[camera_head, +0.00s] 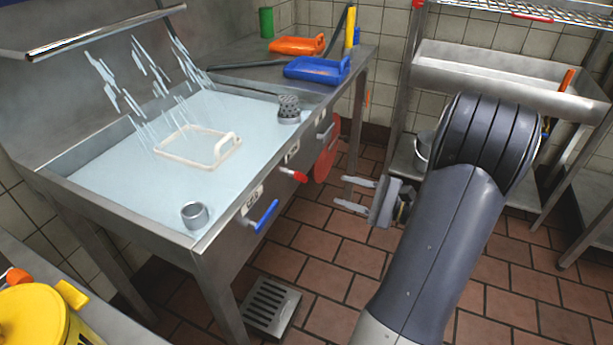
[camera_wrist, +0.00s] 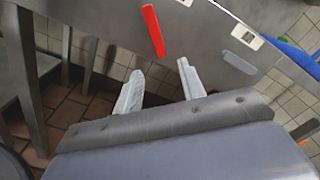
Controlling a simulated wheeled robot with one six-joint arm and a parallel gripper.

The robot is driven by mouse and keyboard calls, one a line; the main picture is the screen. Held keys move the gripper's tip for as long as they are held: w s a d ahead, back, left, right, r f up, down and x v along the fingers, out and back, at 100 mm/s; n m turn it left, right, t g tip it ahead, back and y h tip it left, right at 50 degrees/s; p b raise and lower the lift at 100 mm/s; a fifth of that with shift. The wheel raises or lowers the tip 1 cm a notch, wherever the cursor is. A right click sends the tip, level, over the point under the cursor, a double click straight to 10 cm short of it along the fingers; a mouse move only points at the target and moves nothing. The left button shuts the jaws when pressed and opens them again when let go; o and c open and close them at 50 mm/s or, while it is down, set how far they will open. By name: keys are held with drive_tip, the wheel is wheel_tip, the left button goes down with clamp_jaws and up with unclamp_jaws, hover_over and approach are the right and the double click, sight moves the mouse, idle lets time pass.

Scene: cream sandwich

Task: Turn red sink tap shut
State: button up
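The red tap handle (camera_head: 294,175) sticks out from the front panel of the metal sink (camera_head: 120,208). In the wrist view the red handle (camera_wrist: 152,30) shows as a long bar just beyond my fingertips. My gripper (camera_head: 342,192) is to the right of the red handle in the head view, its two fingers pointing toward the sink front. In the wrist view my gripper (camera_wrist: 158,76) has its fingers apart with nothing between them. The handle appears clear of both fingers. Water jets pour into the full basin from the back.
A red disc (camera_head: 328,150) is at the sink's far end.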

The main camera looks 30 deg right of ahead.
sight(305, 180)
drive_tip(key=b+x, duration=0.1)
drive_tip(key=x, duration=0.8)
drive_tip(key=shift+w+a, duration=0.3)
clamp_jaws()
